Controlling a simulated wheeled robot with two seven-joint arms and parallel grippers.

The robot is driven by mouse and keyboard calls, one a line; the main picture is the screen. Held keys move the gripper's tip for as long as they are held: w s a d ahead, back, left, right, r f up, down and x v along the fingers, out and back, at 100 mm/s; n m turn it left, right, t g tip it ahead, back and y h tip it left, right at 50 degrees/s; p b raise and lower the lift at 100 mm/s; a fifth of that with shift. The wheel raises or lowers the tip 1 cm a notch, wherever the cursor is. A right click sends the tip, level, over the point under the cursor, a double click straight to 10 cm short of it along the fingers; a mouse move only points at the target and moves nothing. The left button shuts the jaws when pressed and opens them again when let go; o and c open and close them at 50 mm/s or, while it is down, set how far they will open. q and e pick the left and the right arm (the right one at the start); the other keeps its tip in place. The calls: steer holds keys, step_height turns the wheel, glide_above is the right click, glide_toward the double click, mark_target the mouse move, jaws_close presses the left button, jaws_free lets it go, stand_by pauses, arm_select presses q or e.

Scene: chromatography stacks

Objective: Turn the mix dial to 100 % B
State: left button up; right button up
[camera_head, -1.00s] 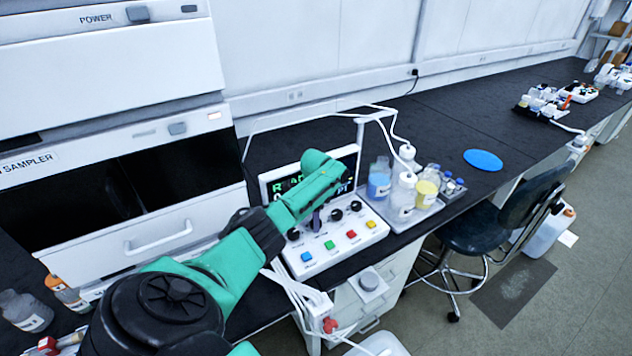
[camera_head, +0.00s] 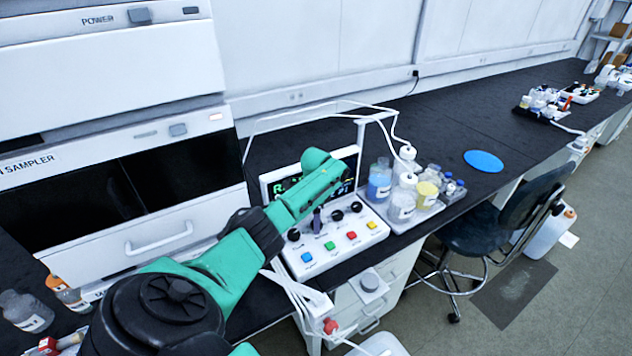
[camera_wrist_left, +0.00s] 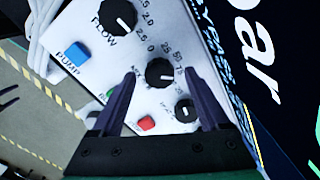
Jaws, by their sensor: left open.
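The white control panel (camera_head: 352,238) stands near the bench's front edge. In the left wrist view, the mix dial (camera_wrist_left: 160,71) is a round black knob with a white pointer mark toward the right. Numbers from 0 to 75 show around it; a 100 mark is not readable. My left gripper (camera_wrist_left: 160,76) is open, its two dark fingers on either side of the dial; I cannot tell whether they touch it. In the head view, the left gripper (camera_head: 317,220) is over the panel and hides the mix dial.
The flow dial (camera_wrist_left: 116,17) and another black dial (camera_wrist_left: 186,110) flank the mix dial. A blue button (camera_wrist_left: 75,55) and red button (camera_wrist_left: 147,123) lie close by. A display (camera_head: 349,165) stands behind, and bottles (camera_head: 402,203) stand in a tray to the right.

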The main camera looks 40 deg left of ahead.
arm_select(q)
step_height(320, 180, up, 14)
steer(key=shift+b, duration=0.45)
